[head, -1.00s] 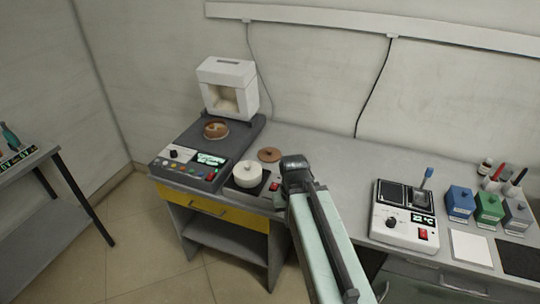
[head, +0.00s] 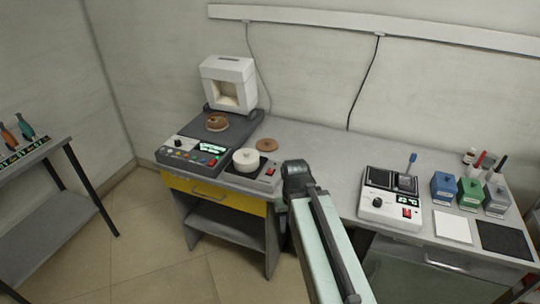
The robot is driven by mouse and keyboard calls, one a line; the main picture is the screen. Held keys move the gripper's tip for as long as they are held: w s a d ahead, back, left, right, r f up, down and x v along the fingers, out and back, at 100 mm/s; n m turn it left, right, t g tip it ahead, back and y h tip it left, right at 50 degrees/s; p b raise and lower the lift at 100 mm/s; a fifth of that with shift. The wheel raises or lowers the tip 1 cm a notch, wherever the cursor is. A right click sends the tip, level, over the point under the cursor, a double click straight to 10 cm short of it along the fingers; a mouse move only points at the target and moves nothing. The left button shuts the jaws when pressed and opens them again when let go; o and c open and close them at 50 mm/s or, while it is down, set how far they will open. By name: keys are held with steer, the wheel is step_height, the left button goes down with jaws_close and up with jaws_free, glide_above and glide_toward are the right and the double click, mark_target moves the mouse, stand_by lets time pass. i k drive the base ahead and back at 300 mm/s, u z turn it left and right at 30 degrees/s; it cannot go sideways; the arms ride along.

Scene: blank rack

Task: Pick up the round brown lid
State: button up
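The round brown lid (head: 267,145) lies flat on the grey workbench, with a small knob on top. It is behind and to the right of a round white lidded pot (head: 246,160). A second round brown object (head: 217,121) sits on the dark machine further left. My gripper (head: 294,168) is in front of the lid and to its right, apart from it in the picture. My arm reaches up from the bottom edge and its dark end hides the fingers, so I cannot see whether they are open or shut.
The dark machine (head: 186,150) with buttons and a white hood (head: 229,82) stand left of the lid. A white device (head: 391,205) with a blue-topped lever is to the right. Blue, green and grey boxes stand further right.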

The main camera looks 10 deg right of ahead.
mark_target(265, 144)
steer(key=u, duration=0.25)
steer(key=k, duration=0.15)
steer(key=u, duration=1.55)
steer(key=i, duration=1.95)
steer(key=z, duration=1.65)
